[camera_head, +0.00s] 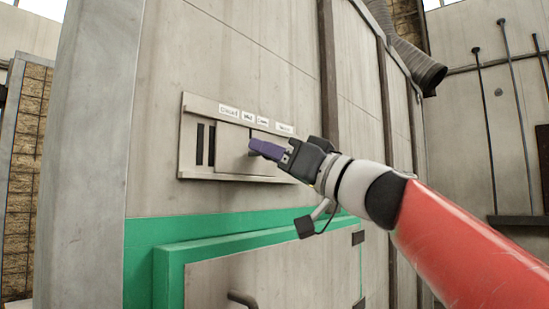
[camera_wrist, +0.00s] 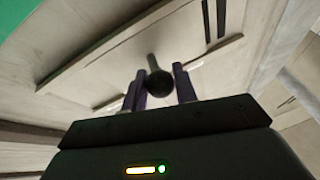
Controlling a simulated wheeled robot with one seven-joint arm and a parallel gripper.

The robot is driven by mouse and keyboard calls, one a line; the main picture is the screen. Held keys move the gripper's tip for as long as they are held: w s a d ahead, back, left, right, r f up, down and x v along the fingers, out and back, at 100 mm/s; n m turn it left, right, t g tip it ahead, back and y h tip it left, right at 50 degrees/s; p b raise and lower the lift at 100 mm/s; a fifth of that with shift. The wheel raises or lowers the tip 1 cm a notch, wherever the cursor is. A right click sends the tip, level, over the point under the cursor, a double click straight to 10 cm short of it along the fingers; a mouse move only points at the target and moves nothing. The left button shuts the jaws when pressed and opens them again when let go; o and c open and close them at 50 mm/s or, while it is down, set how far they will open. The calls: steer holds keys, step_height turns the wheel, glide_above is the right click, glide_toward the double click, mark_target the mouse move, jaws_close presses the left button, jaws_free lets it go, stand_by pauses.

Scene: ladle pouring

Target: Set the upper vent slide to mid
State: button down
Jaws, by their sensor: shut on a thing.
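The upper vent slide (camera_head: 233,150) is a flat grey plate in a metal frame (camera_head: 188,105) on the wall. Two dark vertical slots (camera_head: 205,145) show uncovered left of the plate; they also show in the wrist view (camera_wrist: 215,18). Small white labels (camera_head: 248,117) run above the slide; their text is too small to read surely. My gripper (camera_head: 262,148) is at the plate's right part, below the right-hand labels. In the wrist view, the slide's dark round knob (camera_wrist: 158,84) sits between my purple fingers (camera_wrist: 161,84), which are shut on it. The arm hides the frame's right end.
Below the slide is a green-framed door (camera_head: 170,262) with a dark handle (camera_head: 243,299). A grey pillar edge (camera_head: 95,150) stands at the left. A ribbed duct (camera_head: 415,62) hangs at the upper right, and long rods (camera_head: 484,120) hang on the far wall.

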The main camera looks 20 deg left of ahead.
steer(key=c, duration=1.1)
jaws_free()
steer(key=b+v, duration=0.3)
steer(key=v, duration=0.4)
steer(key=shift+d+f, duration=0.1)
steer(key=shift+d, duration=0.3)
